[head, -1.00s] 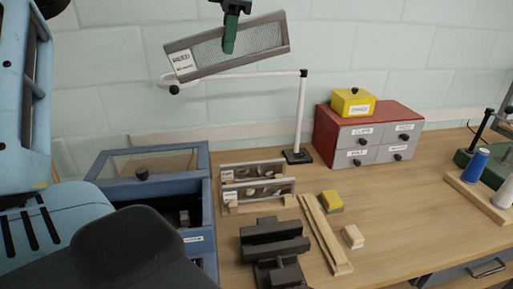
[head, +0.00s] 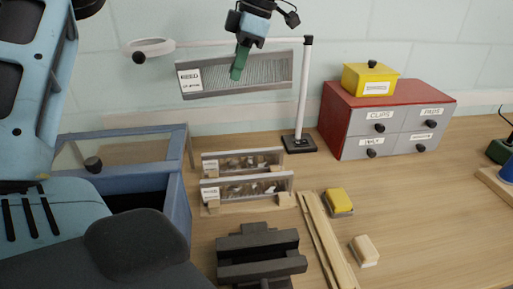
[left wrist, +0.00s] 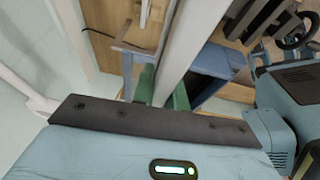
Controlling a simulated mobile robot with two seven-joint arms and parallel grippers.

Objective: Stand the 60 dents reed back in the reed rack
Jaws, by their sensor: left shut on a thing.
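My left gripper (head: 239,70) has green fingers and is shut on a grey-framed reed (head: 273,72) with a white REED label whose small print I cannot read. It holds the reed almost level in the air, above and behind the wooden reed rack (head: 214,207). In the left wrist view the green fingers (left wrist: 166,95) are on either side of the reed's pale frame (left wrist: 180,45). Two other reeds stand in the rack, a rear one (head: 268,156) and a front one (head: 270,182); their labels are too small to read. My right gripper is not in view.
A magnifier lamp post (head: 303,95) stands right behind the held reed. A blue box (head: 176,200) is left of the rack, a dark fixture (head: 262,268) in front, wooden strips (head: 325,235) to the right. A red drawer cabinet (head: 345,130) stands at the back right.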

